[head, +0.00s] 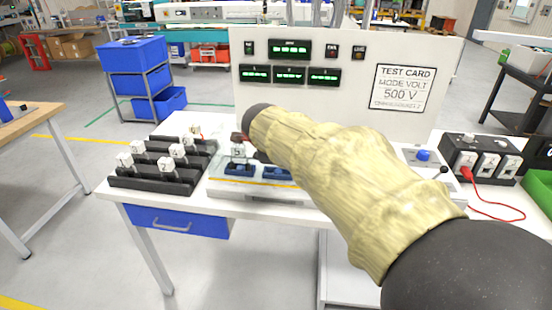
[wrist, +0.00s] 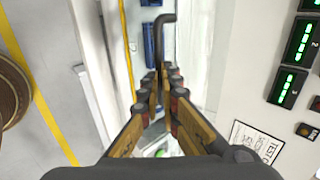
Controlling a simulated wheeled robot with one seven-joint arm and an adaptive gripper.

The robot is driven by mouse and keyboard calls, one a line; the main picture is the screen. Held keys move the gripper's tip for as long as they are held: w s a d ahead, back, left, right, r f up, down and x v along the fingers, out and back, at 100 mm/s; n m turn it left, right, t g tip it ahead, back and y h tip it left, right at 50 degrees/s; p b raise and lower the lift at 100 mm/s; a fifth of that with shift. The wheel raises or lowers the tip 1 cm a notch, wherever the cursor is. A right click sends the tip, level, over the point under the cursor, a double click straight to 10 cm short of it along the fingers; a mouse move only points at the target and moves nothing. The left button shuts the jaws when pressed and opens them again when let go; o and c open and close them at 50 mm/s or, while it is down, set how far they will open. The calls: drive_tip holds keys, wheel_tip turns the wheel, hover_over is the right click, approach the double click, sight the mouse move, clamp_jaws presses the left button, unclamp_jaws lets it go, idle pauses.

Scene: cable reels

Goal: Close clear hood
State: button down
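My gripper (wrist: 161,84) points down over the bench in the wrist view. Its two fingers lie on either side of a dark rod with a bent end (wrist: 160,45). I cannot tell whether they touch or clamp it. In the head view my sleeved forearm hides my gripper and much of the test fixture (head: 258,192). The fixture has a pale base and blue parts along its front. The clear hood cannot be made out for certain in either view, so I cannot tell its angle.
A black rack with white numbered blocks (head: 165,165) stands left of the fixture. An upright panel (head: 350,110) with green displays and a test card stands behind. A black socket box (head: 482,158) with a red lead is at the right. A blue drawer (head: 180,219) hangs below the bench.

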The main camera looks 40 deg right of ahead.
drive_tip(key=c, duration=2.4)
unclamp_jaws()
drive_tip(key=shift+d+f, duration=0.1)
drive_tip(key=shift+f, duration=0.45)
drive_tip(key=shift+o, duration=1.4)
drive_tip(key=shift+w+d+f, duration=0.15)
drive_tip(key=shift+w+d, duration=0.15)
drive_tip(key=shift+d, duration=0.05)
drive_tip(key=shift+o, duration=1)
drive_tip(key=shift+a+r, duration=0.15)
drive_tip(key=shift+r, duration=0.2)
drive_tip(key=v, duration=1.2)
